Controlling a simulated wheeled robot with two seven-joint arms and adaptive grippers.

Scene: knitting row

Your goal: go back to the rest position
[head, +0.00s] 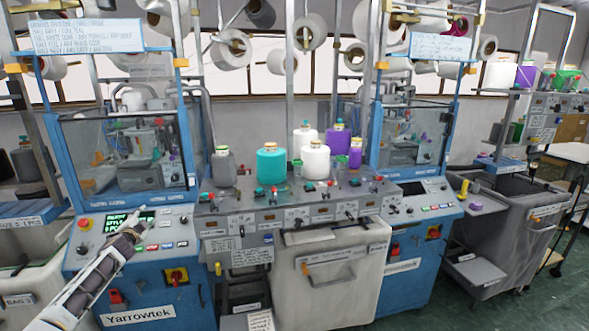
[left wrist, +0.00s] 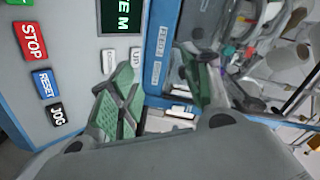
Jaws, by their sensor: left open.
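My left arm comes in from the lower left in the head view, and my left gripper (head: 135,220) is in front of the left blue machine's control panel (head: 172,219). In the left wrist view the gripper (left wrist: 165,95) is open, with its green-padded fingers apart and nothing visible between them. Beside it the panel shows a red STOP button (left wrist: 31,41), a blue RESET button (left wrist: 43,83), a dark JOG button (left wrist: 55,114) and part of a lit green display (left wrist: 121,14). I cannot tell whether a fingertip touches the panel. My right gripper is not in view.
A grey shelf (head: 250,208) between the blue machines holds a teal cone (head: 271,166), a grey cone (head: 223,168) and white and purple cones. A pale bin (head: 322,287) stands below it. A grey cart (head: 515,235) stands at the right. Green floor (head: 560,300) is clear at lower right.

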